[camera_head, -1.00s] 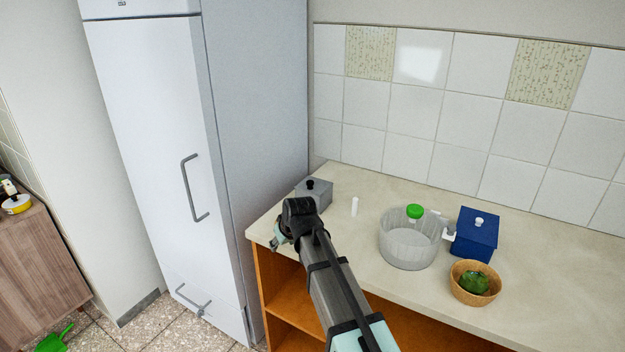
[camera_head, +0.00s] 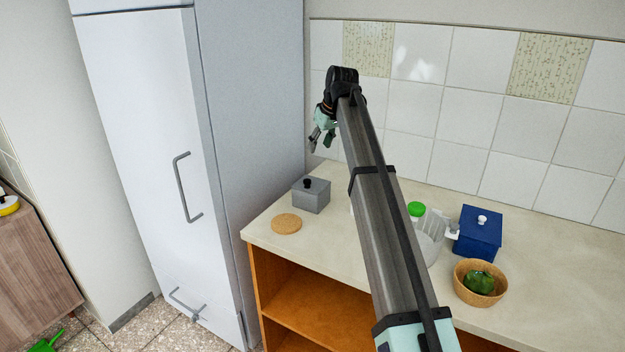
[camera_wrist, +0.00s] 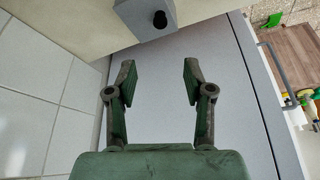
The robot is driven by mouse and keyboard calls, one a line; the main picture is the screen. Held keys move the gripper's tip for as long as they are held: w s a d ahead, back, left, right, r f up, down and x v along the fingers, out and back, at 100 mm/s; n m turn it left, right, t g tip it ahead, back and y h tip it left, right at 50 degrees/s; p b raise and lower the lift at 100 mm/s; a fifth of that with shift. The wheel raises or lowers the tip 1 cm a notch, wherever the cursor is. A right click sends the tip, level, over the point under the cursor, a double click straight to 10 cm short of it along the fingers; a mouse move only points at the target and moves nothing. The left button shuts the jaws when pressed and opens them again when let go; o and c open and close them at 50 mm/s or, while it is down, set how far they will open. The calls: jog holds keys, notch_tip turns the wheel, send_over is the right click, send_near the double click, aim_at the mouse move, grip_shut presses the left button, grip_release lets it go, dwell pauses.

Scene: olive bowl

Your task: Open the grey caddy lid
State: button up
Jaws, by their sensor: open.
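The grey caddy (camera_head: 311,197) stands on the counter at its back left corner, near the fridge. Its lid is on, with a black knob (camera_head: 308,183) on top. In the wrist view the caddy (camera_wrist: 146,17) and its black knob (camera_wrist: 159,19) show at the top edge, beyond the fingertips. My gripper (camera_head: 321,142) is raised above the caddy, apart from it. In the wrist view my gripper (camera_wrist: 157,72) has its two fingers spread with nothing between them.
A round cork mat (camera_head: 286,224) lies in front of the caddy. A clear container (camera_head: 434,225), blue caddy (camera_head: 478,233) and wicker bowl (camera_head: 462,289) stand to the right, partly behind my arm. The fridge (camera_head: 255,110) is close on the left, the tiled wall (camera_head: 411,108) behind.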

aim_at(307, 180)
jog(key=p+x, duration=0.3)
jog(key=x, duration=1.3)
jog(key=shift+w+a+f, duration=0.1)
jog(key=shift+a+f, duration=0.05)
jog(key=shift+f, duration=0.05)
grip_shut()
